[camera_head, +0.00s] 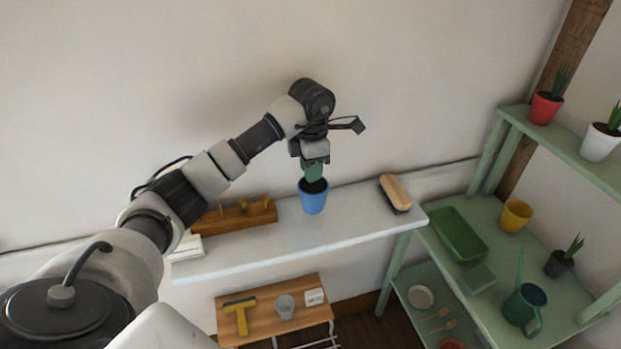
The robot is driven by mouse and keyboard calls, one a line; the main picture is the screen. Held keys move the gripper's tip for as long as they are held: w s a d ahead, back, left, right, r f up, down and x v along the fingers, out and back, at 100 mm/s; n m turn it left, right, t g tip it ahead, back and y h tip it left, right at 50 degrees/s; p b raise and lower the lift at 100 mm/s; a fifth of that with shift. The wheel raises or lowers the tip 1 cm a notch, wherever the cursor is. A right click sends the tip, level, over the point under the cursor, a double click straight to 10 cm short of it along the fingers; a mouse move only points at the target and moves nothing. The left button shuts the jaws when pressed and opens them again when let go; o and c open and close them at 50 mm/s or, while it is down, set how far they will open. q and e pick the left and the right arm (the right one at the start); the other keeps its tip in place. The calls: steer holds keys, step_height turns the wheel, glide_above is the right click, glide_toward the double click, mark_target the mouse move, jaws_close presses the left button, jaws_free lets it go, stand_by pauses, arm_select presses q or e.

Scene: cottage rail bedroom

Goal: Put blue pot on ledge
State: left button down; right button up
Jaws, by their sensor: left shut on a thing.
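The blue pot (313,199) with dark soil and a green plant (314,173) is near the middle of the head view. My left gripper (315,166) comes down from above and is shut on the pot's plant. The pot is upright. The pale ledge (345,226) runs along the wall, and the pot appears over its middle. I cannot tell whether the pot's base touches the ledge or hangs just above it. My right gripper is not in view.
A wooden peg rack (236,218) and a white item (188,246) lie left of the pot; a tan brush (396,192) lies right. A green shelf unit (490,225) stands right. A small wooden table (262,320) is below. Ledge room shows between pot and brush.

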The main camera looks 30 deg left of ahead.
mark_target(313, 184)
arm_select(q)
steer(key=shift+w+a+f, duration=0.15)
step_height(313, 184, down, 4)
steer(key=shift+r+p, duration=0.1)
steer(key=shift+p, duration=0.55)
steer(key=shift+f, duration=0.2)
steer(key=c, duration=1.4)
jaws_free()
steer(key=shift+f, duration=0.15)
steer(key=o, duration=0.5)
steer(key=shift+c, duration=0.2)
